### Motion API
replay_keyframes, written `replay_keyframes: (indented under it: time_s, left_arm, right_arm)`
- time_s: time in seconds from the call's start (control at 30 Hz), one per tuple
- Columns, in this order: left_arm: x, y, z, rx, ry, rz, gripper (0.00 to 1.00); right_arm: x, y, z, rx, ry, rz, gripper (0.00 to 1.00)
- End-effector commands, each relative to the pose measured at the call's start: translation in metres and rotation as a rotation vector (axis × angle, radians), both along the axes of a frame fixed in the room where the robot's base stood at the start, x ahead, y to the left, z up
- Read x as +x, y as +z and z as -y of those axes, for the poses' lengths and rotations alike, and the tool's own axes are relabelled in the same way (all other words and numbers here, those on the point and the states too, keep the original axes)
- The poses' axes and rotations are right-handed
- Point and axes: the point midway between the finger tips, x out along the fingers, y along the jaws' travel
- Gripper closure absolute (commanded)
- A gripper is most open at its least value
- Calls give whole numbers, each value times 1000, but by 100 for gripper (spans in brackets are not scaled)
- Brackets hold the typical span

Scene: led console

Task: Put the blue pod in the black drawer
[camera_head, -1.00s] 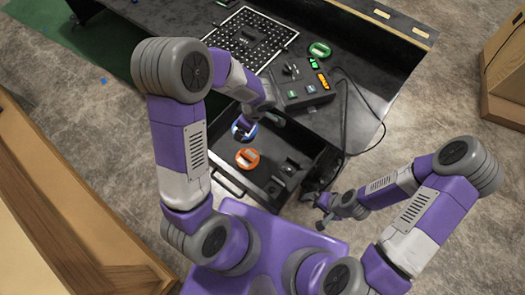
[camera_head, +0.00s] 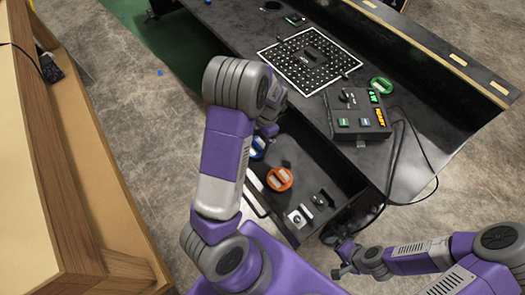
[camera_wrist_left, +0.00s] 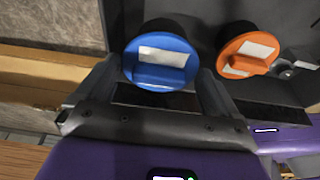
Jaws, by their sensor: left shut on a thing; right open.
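The blue pod (camera_head: 258,147) shows in the head view at the left end of the open black drawer (camera_head: 318,165), partly hidden by my left arm. In the left wrist view the blue pod (camera_wrist_left: 160,62), with a white label, sits between the fingers of my left gripper (camera_wrist_left: 160,88), which is shut on it. I cannot tell whether the pod touches the drawer floor. My right gripper (camera_head: 343,268) is open and empty, low in the head view, apart from the drawer.
An orange pod (camera_head: 279,178) stands in the drawer, close to the blue one; it also shows in the wrist view (camera_wrist_left: 248,54). A control box (camera_head: 357,115) with lit displays, a green ring-shaped thing (camera_head: 381,85) and a perforated board (camera_head: 307,60) are on the desk above. Cables hang at the right.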

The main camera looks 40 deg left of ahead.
Motion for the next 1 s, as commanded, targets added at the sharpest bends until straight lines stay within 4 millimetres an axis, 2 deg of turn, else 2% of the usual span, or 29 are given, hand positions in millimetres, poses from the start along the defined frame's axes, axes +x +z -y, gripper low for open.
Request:
replay_keyframes:
  time_s: [0.27,0.63,0.67,0.7,1.0]
  left_arm:
    - [0,-44,0,-1,-2,-1,40]
    - [0,-47,0,0,-3,1,40]
    - [0,-48,1,-1,-3,1,4]
    - [0,-47,1,-1,-3,1,0]
    - [1,-42,0,0,-3,2,0]
  right_arm:
    - [0,-19,0,0,0,0,0]
    - [0,-19,0,0,0,0,0]
    - [0,-19,0,0,0,0,0]
    - [0,-19,0,0,0,0,0]
    - [0,-16,0,0,0,0,0]
